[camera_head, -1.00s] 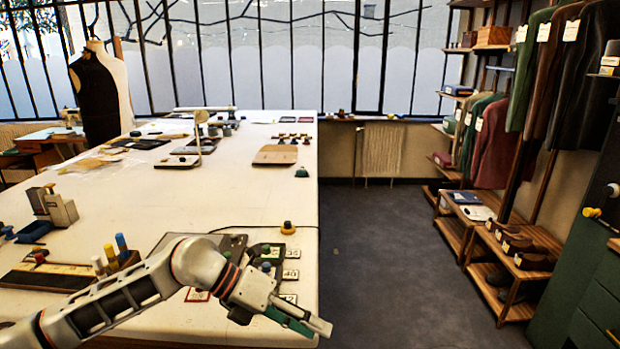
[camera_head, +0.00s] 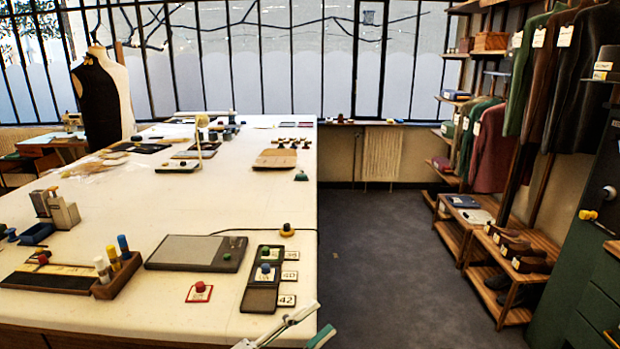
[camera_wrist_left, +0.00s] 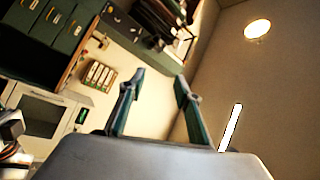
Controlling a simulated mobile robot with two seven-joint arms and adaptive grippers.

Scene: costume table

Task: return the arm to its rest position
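My left gripper (camera_head: 318,320) is low in the head view, at the near right corner of the white table (camera_head: 130,210). Only its finger ends and a little of the hand show there. In the left wrist view the left gripper (camera_wrist_left: 159,82) has its two dark green fingers apart with nothing between them. The rest of the left arm is below the head view. My right gripper is in neither view.
Near the gripper stands a dark compartment tray (camera_head: 247,297) with green and blue knobs beside number cards. A red knob (camera_head: 200,287) sits on a card left of it. A grey flat device (camera_head: 190,250) lies behind. The floor (camera_head: 400,270) at right is clear.

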